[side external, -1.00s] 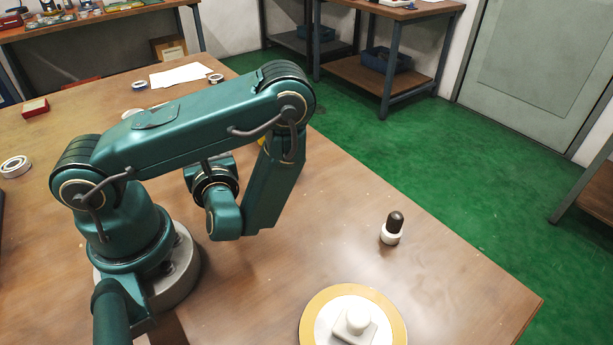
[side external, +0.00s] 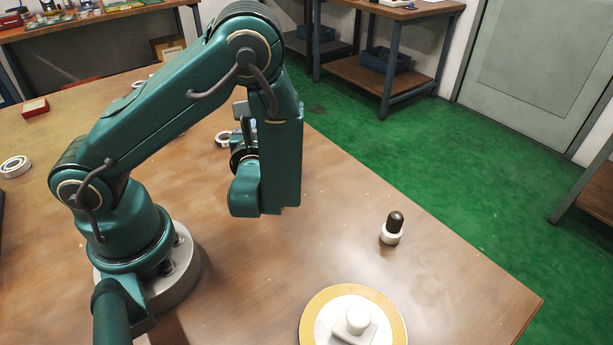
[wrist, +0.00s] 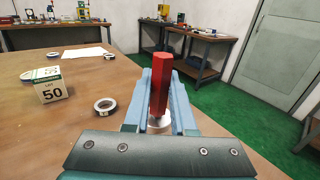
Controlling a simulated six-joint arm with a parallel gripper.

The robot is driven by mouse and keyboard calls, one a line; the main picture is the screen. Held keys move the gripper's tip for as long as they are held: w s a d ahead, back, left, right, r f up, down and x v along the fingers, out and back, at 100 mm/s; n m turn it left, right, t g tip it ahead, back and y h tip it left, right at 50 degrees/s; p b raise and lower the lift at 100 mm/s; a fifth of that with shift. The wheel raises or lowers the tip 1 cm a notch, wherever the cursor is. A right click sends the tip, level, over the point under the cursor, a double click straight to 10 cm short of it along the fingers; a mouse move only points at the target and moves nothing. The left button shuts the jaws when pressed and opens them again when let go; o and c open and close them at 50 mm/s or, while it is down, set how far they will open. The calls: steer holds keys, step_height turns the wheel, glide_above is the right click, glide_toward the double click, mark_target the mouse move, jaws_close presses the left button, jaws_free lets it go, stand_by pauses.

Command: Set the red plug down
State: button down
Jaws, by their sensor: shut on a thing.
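The red plug (wrist: 158,88) stands up between the blue fingers of my gripper (wrist: 163,98) in the wrist view. The fingers are shut on it. A pale, round part (wrist: 159,122) shows at the plug's lower end; I cannot tell whether it belongs to the plug. In the side view my wrist hides most of the gripper, and the red plug cannot be made out there. I cannot tell how high the plug is above the wooden table (side external: 330,235).
A dark-capped plug with a white base (side external: 392,228) stands at the right. A yellow-rimmed disc (side external: 312,318) with a white block lies in front. A LOT 50 card (wrist: 50,85) and a bearing ring (wrist: 105,106) are left of the gripper. A red box (side external: 35,107) lies far left.

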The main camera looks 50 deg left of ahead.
steer(key=w+d+m+t+h, duration=0.3)
steer(key=w+d+h, duration=0.15)
steer(key=d, duration=0.25)
steer(key=w+d+m+t+h, duration=0.3)
steer(key=w+d, duration=0.2)
steer(key=d, duration=0.3)
steer(key=shift+s+a+f, duration=0.1)
steer(key=shift+s+f, duration=0.05)
steer(key=shift+f, duration=1.75)
steer(key=shift+s+a+f, duration=0.1)
steer(key=shift+s+f, duration=0.05)
steer(key=shift+f, duration=1.7)
steer(key=shift+f, duration=0.1)
steer(key=c, duration=0.7)
jaws_free()
steer(key=shift+c, duration=0.2)
